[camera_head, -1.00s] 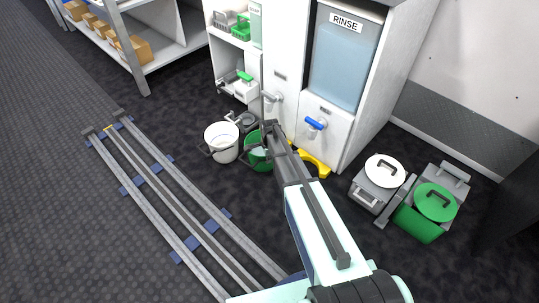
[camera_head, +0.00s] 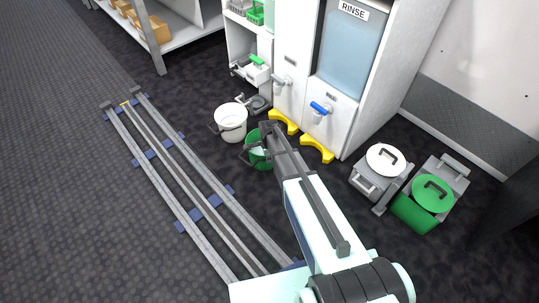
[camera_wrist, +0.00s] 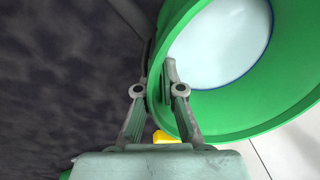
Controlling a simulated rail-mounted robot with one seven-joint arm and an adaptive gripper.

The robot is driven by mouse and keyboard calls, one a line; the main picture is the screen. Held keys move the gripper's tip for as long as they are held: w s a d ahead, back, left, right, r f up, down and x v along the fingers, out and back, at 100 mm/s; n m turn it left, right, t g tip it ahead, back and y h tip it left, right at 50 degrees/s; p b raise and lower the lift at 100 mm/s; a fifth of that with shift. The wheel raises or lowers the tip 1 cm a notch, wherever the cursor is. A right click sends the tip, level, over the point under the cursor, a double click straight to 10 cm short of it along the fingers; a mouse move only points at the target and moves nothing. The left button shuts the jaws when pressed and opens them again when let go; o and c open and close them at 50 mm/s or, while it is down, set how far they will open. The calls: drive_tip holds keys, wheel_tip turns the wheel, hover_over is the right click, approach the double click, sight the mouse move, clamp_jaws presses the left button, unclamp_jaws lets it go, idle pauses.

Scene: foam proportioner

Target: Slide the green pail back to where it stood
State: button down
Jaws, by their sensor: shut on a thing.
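The green pail (camera_head: 262,159) stands on the dark floor in front of the white cabinet, partly hidden by my gripper and arm. My gripper (camera_head: 256,143) is at its rim. In the wrist view the pail (camera_wrist: 240,123) fills the upper right, with a pale round surface edged in blue inside it. My gripper (camera_wrist: 158,72) is shut on the pail's rim there, one finger inside and one outside. Two yellow curved floor pieces, one at left (camera_head: 283,122) and one at right (camera_head: 317,149), lie at the foot of the cabinet, apart from the pail.
A white pail (camera_head: 231,122) stands just up and left of the green one. Floor rails (camera_head: 185,165) run along the left. A grey bin with a white lid (camera_head: 385,159) and a green-lidded bin (camera_head: 433,194) stand at right. The cabinet (camera_head: 373,75) blocks the back.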

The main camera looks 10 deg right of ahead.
drive_tip(key=shift+s+a, duration=0.35)
drive_tip(key=shift+s, duration=0.45)
drive_tip(key=c, duration=1.2)
unclamp_jaws()
drive_tip(key=shift+c, duration=0.2)
drive_tip(key=shift+r, duration=0.1)
wheel_tip(320, 180, up, 12)
drive_tip(key=s, duration=0.1)
